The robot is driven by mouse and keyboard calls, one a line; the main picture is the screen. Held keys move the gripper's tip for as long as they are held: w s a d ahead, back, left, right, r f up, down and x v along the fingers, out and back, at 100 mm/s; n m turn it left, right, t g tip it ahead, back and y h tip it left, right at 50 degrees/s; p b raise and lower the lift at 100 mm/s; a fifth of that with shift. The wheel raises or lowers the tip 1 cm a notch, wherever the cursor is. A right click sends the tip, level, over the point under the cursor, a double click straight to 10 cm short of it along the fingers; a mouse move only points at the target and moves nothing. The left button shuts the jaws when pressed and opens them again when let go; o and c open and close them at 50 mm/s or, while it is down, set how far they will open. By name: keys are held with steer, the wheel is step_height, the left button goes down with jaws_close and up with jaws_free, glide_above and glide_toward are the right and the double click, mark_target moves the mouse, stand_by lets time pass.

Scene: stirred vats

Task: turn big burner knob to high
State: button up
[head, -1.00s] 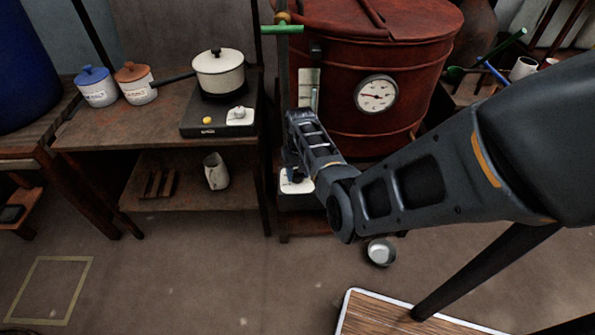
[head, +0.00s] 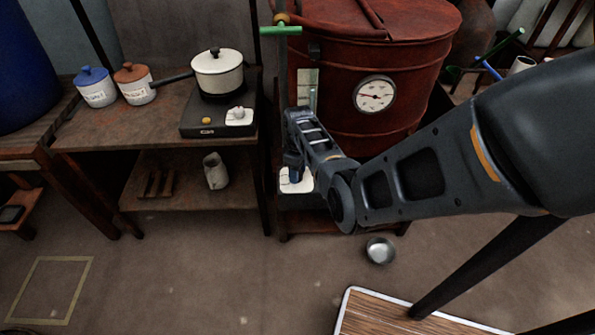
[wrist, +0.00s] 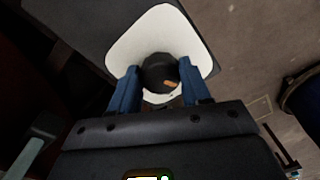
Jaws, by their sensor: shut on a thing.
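The big burner knob (wrist: 158,70) is round and dark, with an orange mark on its right lower part in the wrist view. It sits on a white rounded plate (wrist: 145,32). My gripper (wrist: 160,82) is shut on the knob, with one blue finger on each side of it. In the head view my gripper (head: 293,160) points down at the white plate (head: 296,184), below the front of the red vat (head: 345,105). The knob is hidden there by my gripper. Scale markings on the plate cannot be read.
A round dial gauge (head: 375,94) is on the vat's front. To the left, a wooden table (head: 95,130) holds a small burner (head: 205,130) with a cream pot (head: 219,72) and two lidded jars. A metal bowl (head: 380,251) lies on the floor below my arm.

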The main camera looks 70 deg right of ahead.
steer(key=shift+n, duration=0.4)
steer(key=o, duration=1.1)
steer(key=shift+c, duration=0.2)
steer(key=shift+r, duration=0.1)
step_height(320, 180, up, 8)
steer(key=shift+d+f+p, duration=0.15)
steer(key=shift+f+p, duration=0.05)
steer(key=shift+p, duration=0.2)
